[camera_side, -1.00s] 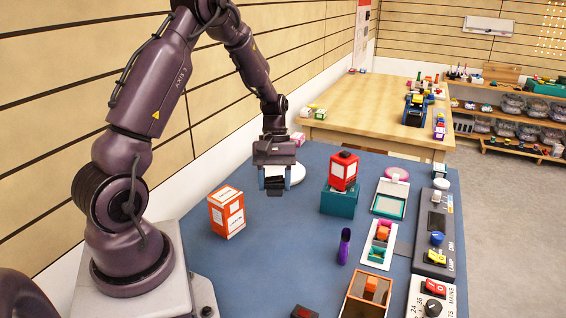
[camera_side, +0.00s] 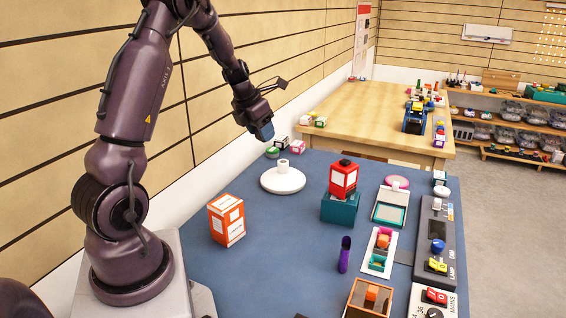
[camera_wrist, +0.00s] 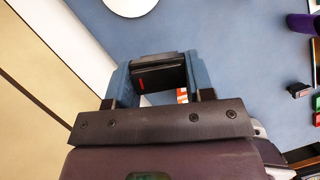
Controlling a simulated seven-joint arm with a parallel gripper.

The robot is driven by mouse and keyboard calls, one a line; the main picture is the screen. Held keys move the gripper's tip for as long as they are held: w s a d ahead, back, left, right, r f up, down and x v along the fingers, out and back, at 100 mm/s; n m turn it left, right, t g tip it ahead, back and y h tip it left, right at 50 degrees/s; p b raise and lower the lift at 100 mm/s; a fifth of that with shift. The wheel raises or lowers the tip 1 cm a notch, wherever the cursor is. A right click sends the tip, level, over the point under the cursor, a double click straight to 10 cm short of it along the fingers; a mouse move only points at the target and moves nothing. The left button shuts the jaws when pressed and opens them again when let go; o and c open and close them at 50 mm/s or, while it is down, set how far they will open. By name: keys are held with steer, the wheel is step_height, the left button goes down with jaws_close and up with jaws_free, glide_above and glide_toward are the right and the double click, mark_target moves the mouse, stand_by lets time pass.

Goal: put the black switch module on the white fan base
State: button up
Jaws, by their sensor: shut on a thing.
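The white fan base (camera_side: 283,181) is a round white disc with a short white post, lying on the blue mat towards the back. Part of its disc shows at the top of the wrist view (camera_wrist: 130,6). My gripper (camera_side: 264,134) is raised above and left of the base, tilted, apart from it. In the wrist view its blue fingers (camera_wrist: 158,75) are shut on the black switch module (camera_wrist: 160,80), which has a small red mark. In the side view the module is hidden by the gripper.
An orange and white box (camera_side: 227,220) stands on the mat nearer my base. A red box (camera_side: 343,178) sits on a teal block (camera_side: 339,208) right of the fan base. A purple piece (camera_side: 344,254) stands further forward. The blue mat (camera_side: 285,235) between them is clear.

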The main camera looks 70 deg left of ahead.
steer(key=w+a+f, duration=0.4)
steer(key=w+a, duration=0.2)
steer(key=a, duration=0.1)
glide_toward(285, 161)
steer(key=shift+w+a+f, duration=0.2)
steer(key=shift+w+f, duration=0.65)
steer(key=shift+w+a+f, duration=0.2)
steer(key=shift+f, duration=0.15)
steer(key=shift+w+a+f, duration=0.1)
steer(key=shift+f, duration=1.5)
steer(key=shift+f, duration=0.1)
steer(key=o, duration=0.9)
steer(key=v, duration=1.2)
